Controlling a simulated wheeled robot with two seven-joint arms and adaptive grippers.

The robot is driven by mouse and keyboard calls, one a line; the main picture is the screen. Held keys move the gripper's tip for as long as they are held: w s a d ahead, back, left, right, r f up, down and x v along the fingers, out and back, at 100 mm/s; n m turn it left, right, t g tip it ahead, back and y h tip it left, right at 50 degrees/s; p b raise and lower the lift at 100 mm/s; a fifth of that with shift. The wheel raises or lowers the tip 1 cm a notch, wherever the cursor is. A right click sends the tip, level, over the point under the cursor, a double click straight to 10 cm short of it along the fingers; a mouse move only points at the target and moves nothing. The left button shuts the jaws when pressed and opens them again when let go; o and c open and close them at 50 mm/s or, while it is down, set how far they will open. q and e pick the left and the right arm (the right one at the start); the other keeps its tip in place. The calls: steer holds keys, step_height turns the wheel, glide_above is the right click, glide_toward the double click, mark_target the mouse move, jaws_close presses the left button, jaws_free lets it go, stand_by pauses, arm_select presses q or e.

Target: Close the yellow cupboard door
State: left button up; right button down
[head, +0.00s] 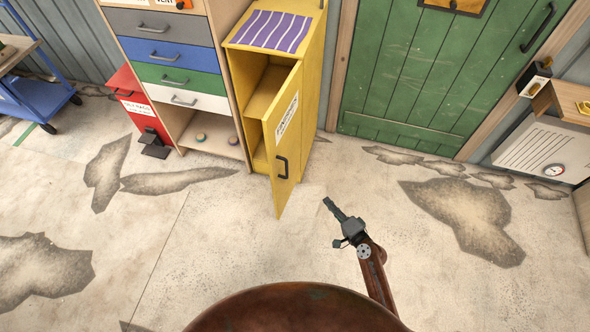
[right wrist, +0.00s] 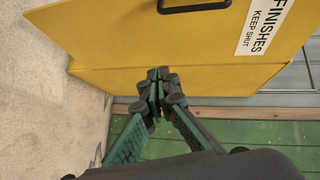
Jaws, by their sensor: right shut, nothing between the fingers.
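The yellow cupboard (head: 314,75) stands against the wall with its door (head: 291,130) swung open towards me, showing bare shelves inside. The door has a dark handle (head: 282,167) and a label reading "FINISHES KEEP SHUT". In the right wrist view the door's yellow face (right wrist: 150,40), its handle (right wrist: 195,4) and its label (right wrist: 265,22) show close ahead. My right gripper (head: 327,202) is shut and empty, to the right of the door's lower front corner. In the wrist view its fingertips (right wrist: 157,76) overlap the yellow; I cannot tell whether they touch. My left gripper is not in view.
A drawer unit (head: 172,52) adjoins the cupboard on the left, with a red bin (head: 130,100) beside it. A green door (head: 415,85) is on the right. A striped cloth (head: 270,31) lies on the cupboard. The floor (head: 230,235) in front is clear.

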steer(key=w+a+r+t+y+b, duration=0.2)
steer(key=w+a+r, duration=0.15)
steer(key=r, duration=0.55)
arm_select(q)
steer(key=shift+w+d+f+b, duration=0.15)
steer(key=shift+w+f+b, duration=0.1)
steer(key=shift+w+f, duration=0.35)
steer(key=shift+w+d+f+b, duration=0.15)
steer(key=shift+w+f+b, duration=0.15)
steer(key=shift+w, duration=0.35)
arm_select(e)
steer(key=w+a, duration=0.7)
steer(key=a, duration=0.2)
steer(key=shift+w+f+m, duration=0.15)
steer(key=shift+w+m, duration=0.25)
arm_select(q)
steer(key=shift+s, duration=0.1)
arm_select(e)
steer(key=shift+w+a, duration=0.1)
steer(key=shift+a, duration=0.05)
